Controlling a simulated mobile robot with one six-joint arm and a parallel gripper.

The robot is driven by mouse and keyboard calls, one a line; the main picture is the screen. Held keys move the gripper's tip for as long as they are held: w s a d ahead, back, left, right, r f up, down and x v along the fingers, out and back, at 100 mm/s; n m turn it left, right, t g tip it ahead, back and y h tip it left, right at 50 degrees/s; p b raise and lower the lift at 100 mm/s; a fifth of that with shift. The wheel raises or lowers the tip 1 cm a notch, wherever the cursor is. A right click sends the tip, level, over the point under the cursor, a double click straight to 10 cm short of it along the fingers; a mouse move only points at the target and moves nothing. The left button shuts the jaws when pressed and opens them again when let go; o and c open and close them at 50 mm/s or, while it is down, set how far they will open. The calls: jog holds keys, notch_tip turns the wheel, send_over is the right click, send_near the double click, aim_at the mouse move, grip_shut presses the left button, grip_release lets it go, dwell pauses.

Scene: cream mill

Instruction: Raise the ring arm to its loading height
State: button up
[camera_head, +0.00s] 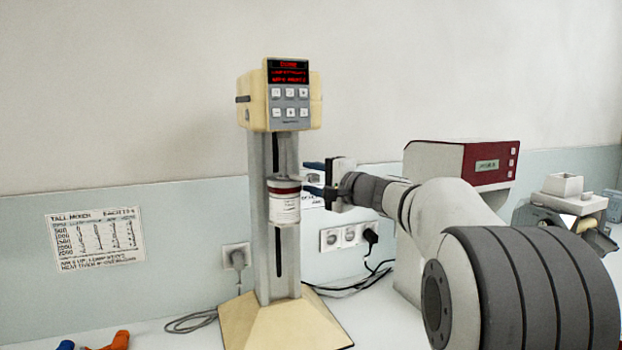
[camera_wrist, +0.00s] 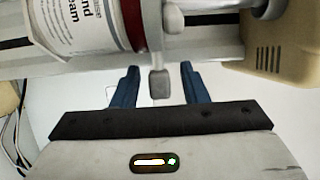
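The tall mixer (camera_head: 290,115) has a cream head above a grey column (camera_head: 262,230) with a dark vertical slot. A white labelled jar (camera_head: 286,210) hangs in front of the column, partway up, with a dark red band (camera_head: 284,185) at its top. The jar also shows in the wrist view (camera_wrist: 75,25). A grey stem with a knob (camera_wrist: 159,84) sticks out beside the red band. My gripper (camera_head: 313,178) is at the jar's right. Its blue fingers are open, one either side of the knob, with visible gaps. The ring arm itself is largely hidden.
A grey device (camera_head: 568,205) is at the far right. Wall sockets (camera_head: 345,237) and cables lie behind the column. A printed chart (camera_head: 95,238) hangs left. An orange object (camera_head: 117,340) lies at the front left.

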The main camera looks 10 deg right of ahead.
grip_shut()
dwell(0.4)
